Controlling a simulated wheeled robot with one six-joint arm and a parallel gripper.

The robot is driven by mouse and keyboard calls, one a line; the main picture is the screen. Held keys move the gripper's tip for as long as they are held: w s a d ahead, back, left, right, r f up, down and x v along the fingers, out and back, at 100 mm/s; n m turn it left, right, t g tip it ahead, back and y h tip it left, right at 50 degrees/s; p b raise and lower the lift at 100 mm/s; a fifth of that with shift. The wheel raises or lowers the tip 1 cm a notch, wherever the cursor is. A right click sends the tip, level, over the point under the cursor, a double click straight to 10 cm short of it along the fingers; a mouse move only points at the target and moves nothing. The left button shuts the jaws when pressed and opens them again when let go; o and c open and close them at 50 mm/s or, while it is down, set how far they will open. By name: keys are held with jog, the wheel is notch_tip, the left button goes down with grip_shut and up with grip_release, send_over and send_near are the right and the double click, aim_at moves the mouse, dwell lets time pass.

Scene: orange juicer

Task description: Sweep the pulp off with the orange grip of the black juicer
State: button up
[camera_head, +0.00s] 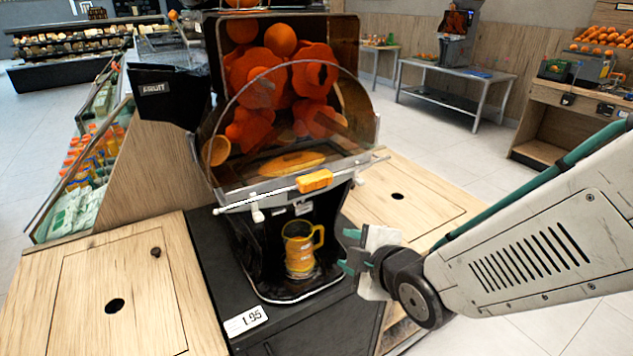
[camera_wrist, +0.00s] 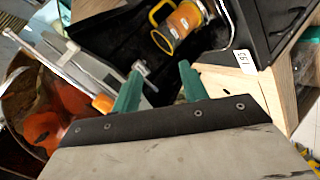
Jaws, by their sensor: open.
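The black juicer (camera_head: 222,120) stands on the counter with a clear curved cover over red-orange rotors and oranges. Its orange grip (camera_head: 314,181) sits on a pale horizontal bar (camera_head: 270,192) below the cover. In the wrist view the orange grip (camera_wrist: 103,103) is partly hidden behind my gripper's left finger. Orange pulp (camera_head: 292,163) lies on the ledge behind the cover. A yellow-orange mug (camera_head: 299,250) stands in the juicer's lower bay. My gripper (camera_head: 352,252) is open and empty, to the right of the mug and below the grip. Its green fingers (camera_wrist: 160,85) show apart in the wrist view.
A price tag (camera_head: 245,321) lies at the counter's front edge. Wooden counter panels with holes (camera_head: 110,280) flank the juicer. A metal table (camera_head: 455,75) and an orange display (camera_head: 600,60) stand behind at right. Open floor lies between.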

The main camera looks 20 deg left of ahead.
aim_at(318, 184)
jog(key=a+r+n+t+y, duration=0.3)
jog(key=r+n+y, duration=0.2)
jog(key=r, duration=0.4)
jog(key=shift+n, duration=0.4)
jog(key=x, duration=0.8)
jog(key=shift+w+a+r, duration=0.1)
jog(key=shift+w+r, duration=0.1)
jog(key=shift+w, duration=0.15)
